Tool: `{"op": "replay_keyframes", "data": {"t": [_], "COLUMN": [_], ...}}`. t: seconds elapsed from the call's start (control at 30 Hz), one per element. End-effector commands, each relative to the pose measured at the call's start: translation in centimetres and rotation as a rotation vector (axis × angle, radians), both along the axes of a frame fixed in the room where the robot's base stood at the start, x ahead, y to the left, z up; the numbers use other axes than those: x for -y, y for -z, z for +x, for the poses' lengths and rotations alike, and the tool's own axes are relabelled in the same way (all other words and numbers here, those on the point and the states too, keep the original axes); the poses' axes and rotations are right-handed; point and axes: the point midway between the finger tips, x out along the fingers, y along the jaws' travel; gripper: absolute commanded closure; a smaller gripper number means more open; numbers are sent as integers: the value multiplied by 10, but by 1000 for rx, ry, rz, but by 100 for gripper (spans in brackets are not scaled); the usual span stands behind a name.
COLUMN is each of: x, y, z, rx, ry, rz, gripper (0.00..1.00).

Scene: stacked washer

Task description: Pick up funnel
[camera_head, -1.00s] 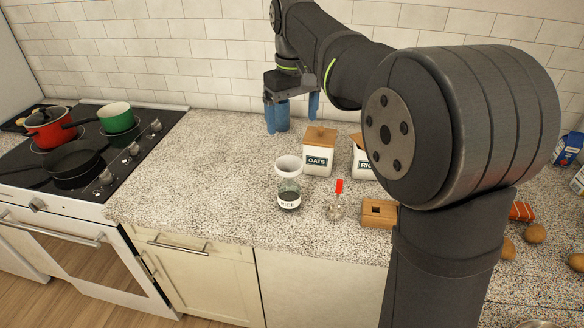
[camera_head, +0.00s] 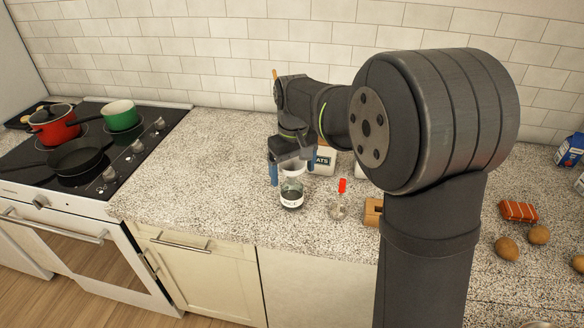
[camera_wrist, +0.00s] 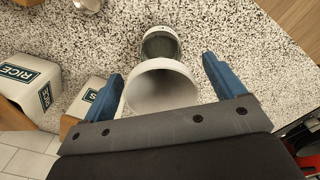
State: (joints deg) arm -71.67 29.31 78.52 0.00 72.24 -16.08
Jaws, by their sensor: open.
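The white funnel (camera_head: 291,170) sits over the mouth of a small dark-filled glass jar (camera_head: 291,195) on the counter. In the wrist view the funnel (camera_wrist: 160,87) shows its wide opening toward the camera, and the jar (camera_wrist: 160,44) appears beyond it. My gripper (camera_head: 292,173) is open, with one blue finger on each side of the funnel. In the wrist view the gripper (camera_wrist: 163,90) has a gap between each finger and the funnel. The funnel's narrow end is hidden.
A white oats canister (camera_head: 324,160) stands close behind the gripper; a rice canister (camera_wrist: 27,82) shows in the wrist view. A red-handled utensil (camera_head: 341,188) and a wooden block (camera_head: 372,213) are to the right. The counter left of the jar is clear.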

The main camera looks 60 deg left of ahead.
Motion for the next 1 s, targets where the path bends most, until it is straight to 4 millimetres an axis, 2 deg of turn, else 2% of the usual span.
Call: {"op": "replay_keyframes", "data": {"t": [0.13, 0.37, 0.5, 0.57, 1.0], "x": [0, 0, 0, 0, 0], "y": [12, 13, 13, 13, 7], "z": [0, 0, 0, 0, 0], "rx": [0, 0, 0, 0, 1], "ry": [0, 0, 0, 0, 0], "rz": [0, 1, 1, 1, 3], "gripper": [13, 13, 40, 49, 49]}}
